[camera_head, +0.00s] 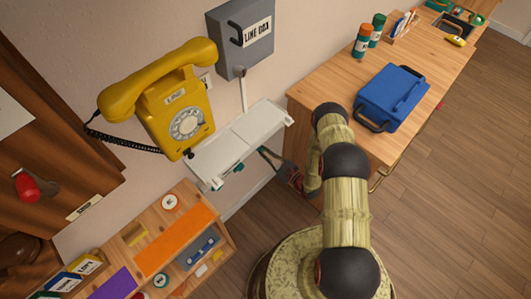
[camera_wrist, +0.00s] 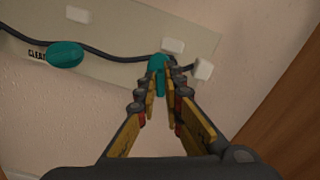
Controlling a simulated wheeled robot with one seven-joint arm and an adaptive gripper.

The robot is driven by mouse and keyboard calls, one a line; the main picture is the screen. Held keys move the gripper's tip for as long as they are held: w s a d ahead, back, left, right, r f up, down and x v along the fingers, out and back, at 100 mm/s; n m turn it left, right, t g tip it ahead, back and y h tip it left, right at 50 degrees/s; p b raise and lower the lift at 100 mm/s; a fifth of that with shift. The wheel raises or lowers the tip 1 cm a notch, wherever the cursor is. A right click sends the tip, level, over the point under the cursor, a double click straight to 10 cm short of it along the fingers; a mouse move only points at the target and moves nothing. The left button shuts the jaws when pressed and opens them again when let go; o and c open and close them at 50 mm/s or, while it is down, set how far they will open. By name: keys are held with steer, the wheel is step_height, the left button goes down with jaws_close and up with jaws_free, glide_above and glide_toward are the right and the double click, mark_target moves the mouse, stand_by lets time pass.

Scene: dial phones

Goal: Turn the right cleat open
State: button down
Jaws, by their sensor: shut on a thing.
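A teal cleat (camera_wrist: 158,62) sits between my fingertips in the wrist view, on a pale panel with a dark cord running by it; it is the right one of two. In the head view my gripper (camera_head: 263,152) reaches the right end of the white panel (camera_head: 240,138) below the yellow phone; the right cleat is hard to make out there.
White blocks (camera_wrist: 203,70) stand on the panel near my fingers. The yellow phone (camera_head: 170,100) is above the panel, beside a grey line box (camera_head: 242,38). A wooden desk (camera_head: 325,85) with a blue case (camera_head: 392,97) is at the right. A wooden organiser (camera_head: 150,235) is at lower left.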

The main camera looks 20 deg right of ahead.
steer(key=n, duration=0.5)
steer(key=shift+s+a+f+n+b, duration=0.15)
steer(key=shift+a+n+b, duration=0.1)
steer(key=shift+n+b, duration=0.1)
steer(key=shift+a+f+n+b, duration=0.15)
steer(key=shift+n+b, duration=0.25)
steer(key=shift+n, duration=1.8)
steer(key=shift+d+f+n+b, duration=0.1)
steer(key=shift+f+n+b, duration=0.3)
steer(key=shift+n, duration=1.75)
steer(key=shift+a+f+n+b, duration=0.1)
steer(key=shift+n+b, duration=0.35)
steer(key=shift+n, duration=2.05)
steer(key=c, duration=1.9)
jaws_free()
